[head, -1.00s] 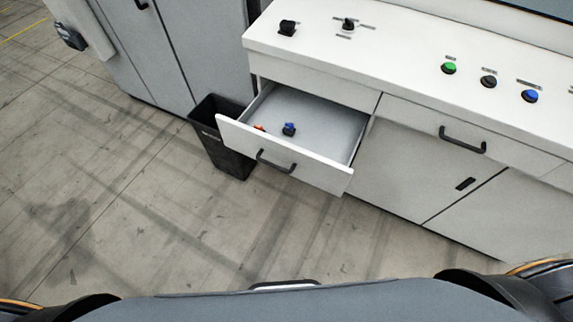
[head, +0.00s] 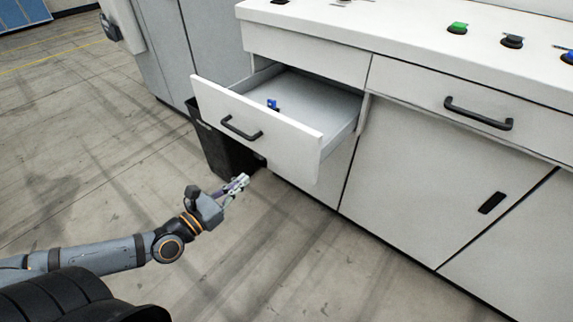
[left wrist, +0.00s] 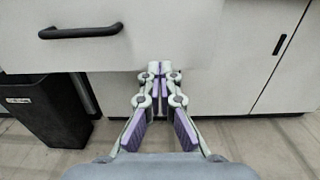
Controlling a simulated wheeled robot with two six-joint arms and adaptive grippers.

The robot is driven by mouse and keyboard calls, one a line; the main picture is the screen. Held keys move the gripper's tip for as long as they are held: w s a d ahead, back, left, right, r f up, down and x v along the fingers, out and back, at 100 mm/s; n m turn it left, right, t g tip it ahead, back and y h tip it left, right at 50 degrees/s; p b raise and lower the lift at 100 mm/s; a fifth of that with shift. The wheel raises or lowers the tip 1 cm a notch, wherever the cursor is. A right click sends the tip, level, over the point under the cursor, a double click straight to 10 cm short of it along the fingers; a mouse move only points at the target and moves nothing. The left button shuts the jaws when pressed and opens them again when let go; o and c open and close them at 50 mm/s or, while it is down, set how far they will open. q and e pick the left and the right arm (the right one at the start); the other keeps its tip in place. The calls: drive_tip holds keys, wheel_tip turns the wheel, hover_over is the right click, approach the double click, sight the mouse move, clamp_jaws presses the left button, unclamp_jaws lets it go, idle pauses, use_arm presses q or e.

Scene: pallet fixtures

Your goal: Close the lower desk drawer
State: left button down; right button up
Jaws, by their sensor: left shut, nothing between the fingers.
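The lower desk drawer (head: 265,128) stands pulled out from the white desk, with a black bar handle (head: 241,128) on its front. A small blue item (head: 272,104) lies inside it. My left gripper (head: 241,180) is shut and empty, in front of and below the drawer front in the head view. In the left wrist view, the shut fingertips (left wrist: 160,68) point toward the drawer front (left wrist: 185,30), right of the handle (left wrist: 80,32). I cannot tell whether they touch it. My right gripper is not in view.
A black bin (head: 225,150) stands on the floor below and left of the drawer. Another closed drawer (head: 460,100) and cabinet doors (head: 430,185) are to the right. A green button (head: 457,28) sits on the desk top. The floor in front is clear.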

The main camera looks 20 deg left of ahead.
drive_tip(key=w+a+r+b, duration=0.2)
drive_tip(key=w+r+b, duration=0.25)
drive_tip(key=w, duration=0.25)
use_arm(q)
drive_tip(key=p, duration=0.4)
approach(281, 148)
drive_tip(key=p+x, duration=0.1)
drive_tip(key=x, duration=0.5)
drive_tip(key=shift+p, duration=0.3)
drive_tip(key=shift+w+d, duration=0.2)
drive_tip(key=shift+w, duration=0.25)
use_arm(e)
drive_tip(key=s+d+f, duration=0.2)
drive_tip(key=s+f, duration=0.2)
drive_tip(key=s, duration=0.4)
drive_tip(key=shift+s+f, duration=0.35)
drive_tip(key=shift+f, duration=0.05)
